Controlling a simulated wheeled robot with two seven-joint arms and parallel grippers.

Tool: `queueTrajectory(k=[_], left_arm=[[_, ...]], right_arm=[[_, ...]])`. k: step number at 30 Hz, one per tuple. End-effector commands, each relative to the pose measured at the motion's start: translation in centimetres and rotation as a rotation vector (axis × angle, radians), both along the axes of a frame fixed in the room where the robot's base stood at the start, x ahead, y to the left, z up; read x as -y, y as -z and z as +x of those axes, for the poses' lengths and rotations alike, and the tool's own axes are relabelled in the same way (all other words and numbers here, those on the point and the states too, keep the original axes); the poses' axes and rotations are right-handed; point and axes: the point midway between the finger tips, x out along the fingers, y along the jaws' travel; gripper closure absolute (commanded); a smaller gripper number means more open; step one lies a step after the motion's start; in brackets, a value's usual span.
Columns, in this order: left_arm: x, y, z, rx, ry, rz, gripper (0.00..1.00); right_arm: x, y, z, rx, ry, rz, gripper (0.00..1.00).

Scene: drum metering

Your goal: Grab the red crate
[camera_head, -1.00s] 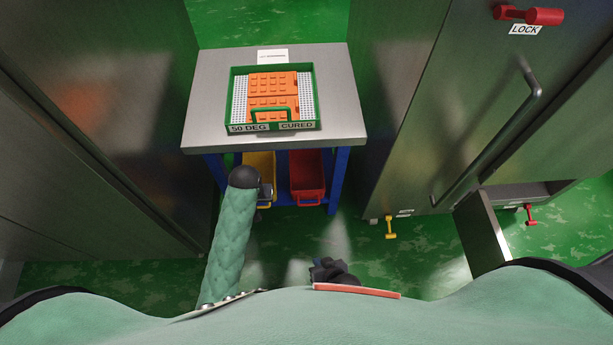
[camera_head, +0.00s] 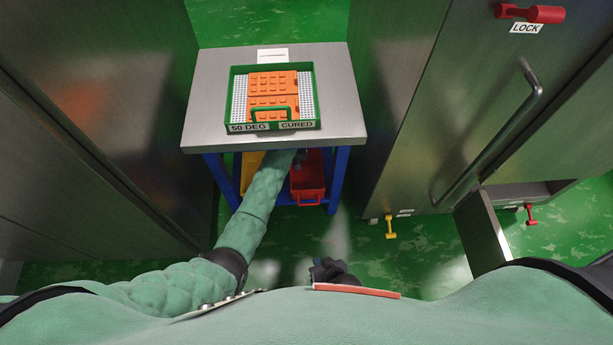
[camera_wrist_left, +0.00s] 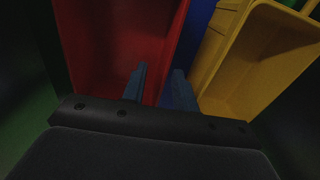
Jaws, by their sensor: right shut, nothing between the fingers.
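The red crate (camera_head: 308,196) stands under the steel-topped table, on the right side of the lower shelf. It also shows in the left wrist view (camera_wrist_left: 105,45), where its open inside fills the upper left. My left gripper (camera_wrist_left: 159,86) is open, its fingers apart on either side of the red crate's side wall nearest the yellow crate. I cannot tell whether they touch it. In the head view my left arm reaches under the tabletop, and most of that gripper is hidden. My right gripper (camera_head: 335,272) is shut and empty, low in front of my body.
A yellow crate (camera_wrist_left: 227,50) stands beside the red one, with a narrow gap between. On the table (camera_head: 200,115) is a green carrier (camera_head: 237,128) marked "50 DEG" and "CURED", holding orange blocks (camera_head: 273,82). Blue table legs (camera_head: 338,180) and tall steel cabinets (camera_head: 420,120) flank the space.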

Motion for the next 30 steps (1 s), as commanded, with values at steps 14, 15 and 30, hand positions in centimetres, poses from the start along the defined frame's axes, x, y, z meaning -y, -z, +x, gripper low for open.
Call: queueTrajectory(k=[14, 15, 30], left_arm=[[-0.8, 5.4, -0.6, -0.001, 0.001, 0.000, 0.71], [-0.8, 5.7, -0.6, 0.000, 0.001, 0.000, 0.71], [-0.8, 6.0, -0.6, 0.000, 0.001, 0.000, 1.00]], right_arm=[[0.0, 1.2, 0.0, 0.001, 0.002, 0.000, 1.00], [0.0, 1.3, 0.0, 0.002, 0.002, 0.000, 1.00], [-0.1, 1.3, -0.1, 0.000, 0.002, 0.001, 1.00]])
